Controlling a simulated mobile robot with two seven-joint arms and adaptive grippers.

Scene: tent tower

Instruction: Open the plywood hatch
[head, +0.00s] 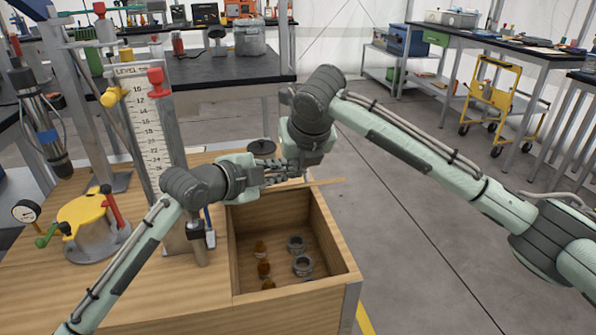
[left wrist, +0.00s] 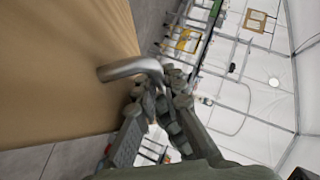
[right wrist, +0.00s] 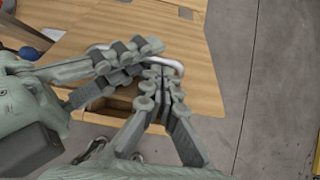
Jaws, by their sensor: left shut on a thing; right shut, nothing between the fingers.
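The plywood hatch (head: 326,183) stands raised, seen nearly edge-on at the far side of the box opening in the head view; its broad face (left wrist: 60,70) fills the left of the left wrist view. A bent metal handle (left wrist: 130,68) is fixed to it and also shows in the right wrist view (right wrist: 176,65). My left gripper (head: 288,172) is shut on the handle. My right gripper (right wrist: 160,72) is shut and empty, close beside the handle and the left fingers. In the head view the arms hide much of the handle.
The open compartment (head: 335,250) holds several amber bottles (head: 263,268) and grey ring-shaped parts (head: 302,265). A level gauge (head: 150,130) and a yellow valve device (head: 88,215) stand on the left. Open floor (head: 410,220) lies to the right.

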